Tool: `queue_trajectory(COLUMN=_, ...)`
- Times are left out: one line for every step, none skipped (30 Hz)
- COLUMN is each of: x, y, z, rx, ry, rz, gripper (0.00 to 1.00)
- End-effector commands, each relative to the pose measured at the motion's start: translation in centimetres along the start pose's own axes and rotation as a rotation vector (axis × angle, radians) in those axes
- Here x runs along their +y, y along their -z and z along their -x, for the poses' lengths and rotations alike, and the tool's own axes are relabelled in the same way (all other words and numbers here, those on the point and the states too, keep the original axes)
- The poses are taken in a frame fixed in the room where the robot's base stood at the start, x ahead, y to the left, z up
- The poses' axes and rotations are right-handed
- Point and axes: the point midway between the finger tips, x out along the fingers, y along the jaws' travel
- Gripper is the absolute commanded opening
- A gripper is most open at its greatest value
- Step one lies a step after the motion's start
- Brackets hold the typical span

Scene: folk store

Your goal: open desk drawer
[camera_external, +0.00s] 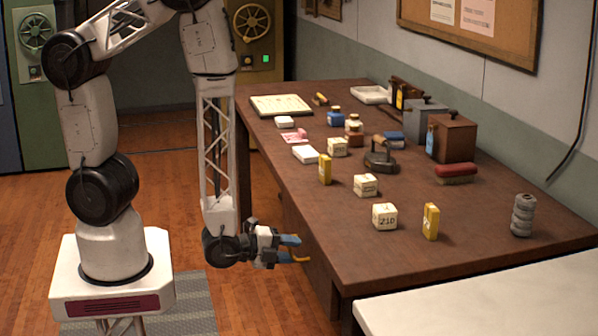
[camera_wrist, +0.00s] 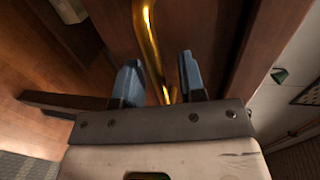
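The desk (camera_external: 440,268) is dark brown wood, with its left side facing my arm. A curved brass handle (camera_external: 300,258) shows at that side by my fingertips. In the wrist view the brass handle (camera_wrist: 150,45) runs down from the top edge against a brown wooden face (camera_wrist: 195,25), apparently the drawer front. My gripper (camera_external: 291,248) is low beside the desk. In the wrist view my gripper (camera_wrist: 160,80) has its two blue fingers apart, one on each side of the handle's lower end. I see gaps on both sides. How far the drawer stands out cannot be told.
The desktop holds several blocks, boxes, a flat iron (camera_external: 381,157), a brush (camera_external: 456,173) and a grey stacked object (camera_external: 523,215). A white surface (camera_external: 490,300) adjoins the desk's near end. Wooden floor (camera_external: 275,300) is clear left of the desk.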

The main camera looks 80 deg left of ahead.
Motion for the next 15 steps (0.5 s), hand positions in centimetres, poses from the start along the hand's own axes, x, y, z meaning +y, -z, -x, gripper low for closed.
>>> queue_trajectory(x=0.00, y=0.00, z=0.01, rx=0.000, ry=0.000, rz=0.000, gripper=0.37)
queue_trajectory(x=0.00, y=0.00, z=0.01, rx=0.000, ry=0.000, rz=0.000, gripper=0.33)
queue_trajectory(x=0.00, y=0.00, z=0.01, rx=0.000, ry=0.000, rz=0.000, gripper=0.26)
queue_trajectory(x=0.00, y=0.00, z=0.01, rx=0.000, ry=0.000, rz=0.000, gripper=0.22)
queue_trajectory(x=0.00, y=0.00, z=0.01, rx=0.000, ry=0.000, rz=0.000, gripper=0.17)
queue_trajectory(x=0.00, y=0.00, z=0.02, rx=0.000, ry=0.000, rz=0.000, gripper=0.11)
queue_trajectory(x=0.00, y=0.00, z=0.02, rx=0.000, ry=0.000, rz=0.000, gripper=0.07)
queue_trajectory(x=0.00, y=0.00, z=0.02, rx=0.000, ry=0.000, rz=0.000, gripper=0.02)
queue_trajectory(x=0.00, y=0.00, z=0.02, rx=0.000, ry=0.000, rz=0.000, gripper=0.00)
queue_trajectory(x=0.00, y=0.00, z=0.02, rx=0.000, ry=0.000, rz=0.000, gripper=0.00)
queue_trajectory(x=0.00, y=0.00, z=0.02, rx=0.000, ry=0.000, rz=0.000, gripper=0.00)
queue_trajectory(x=0.00, y=0.00, z=0.02, rx=0.000, ry=0.000, rz=0.000, gripper=0.00)
queue_trajectory(x=0.00, y=0.00, z=0.02, rx=0.000, ry=0.000, rz=0.000, gripper=0.00)
queue_trajectory(x=0.00, y=0.00, z=0.02, rx=0.000, ry=0.000, rz=0.000, gripper=0.00)
queue_trajectory(x=0.01, y=0.00, z=0.02, rx=0.000, ry=0.000, rz=0.000, gripper=0.00)
